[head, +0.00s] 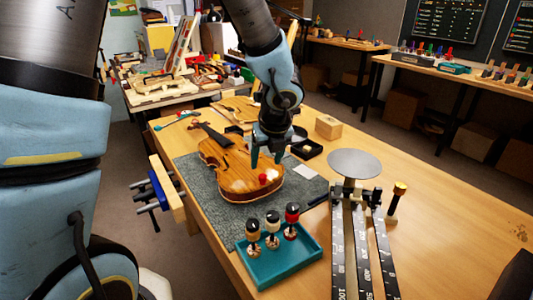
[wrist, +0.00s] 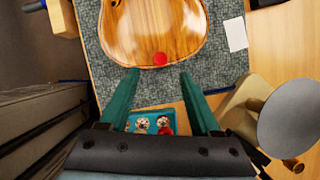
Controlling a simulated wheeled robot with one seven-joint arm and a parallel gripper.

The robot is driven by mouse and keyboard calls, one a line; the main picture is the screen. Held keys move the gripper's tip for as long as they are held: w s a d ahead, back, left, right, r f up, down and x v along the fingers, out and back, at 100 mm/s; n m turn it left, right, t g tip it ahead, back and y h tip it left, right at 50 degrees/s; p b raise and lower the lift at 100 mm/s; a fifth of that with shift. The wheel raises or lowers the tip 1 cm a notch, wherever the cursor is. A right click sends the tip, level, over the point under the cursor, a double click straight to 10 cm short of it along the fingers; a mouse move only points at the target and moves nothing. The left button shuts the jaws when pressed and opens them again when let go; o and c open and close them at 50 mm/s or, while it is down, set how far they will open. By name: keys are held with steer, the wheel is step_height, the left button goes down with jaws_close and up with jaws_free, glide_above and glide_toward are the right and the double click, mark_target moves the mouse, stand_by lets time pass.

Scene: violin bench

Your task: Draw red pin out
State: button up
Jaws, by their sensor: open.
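The red pin (head: 263,177) shows as a small red knob at the near, lower end of the violin (head: 232,166). In the wrist view the red pin (wrist: 160,58) is a round red head at the bottom edge of the violin body (wrist: 155,30). My gripper (head: 266,160) is over the violin, with its fingers pointing down. In the wrist view my gripper (wrist: 157,75) has its two green fingers spread wide, one on each side below the pin. Nothing is between the fingers, and they appear apart from the pin.
The violin lies on a grey mat (head: 200,171). A teal tray (head: 262,275) with several black-, white- and red-topped pieces is in front of it. A round grey disc (head: 354,163) and black marked rulers (head: 360,250) are to the right. A wooden block (head: 328,127) stands behind.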

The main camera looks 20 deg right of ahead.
mark_target(263, 176)
steer(key=b+x, duration=0.1)
steer(key=x, duration=0.6)
steer(key=shift+f, duration=0.15)
jaws_close()
stand_by(0.8)
stand_by(0.4)
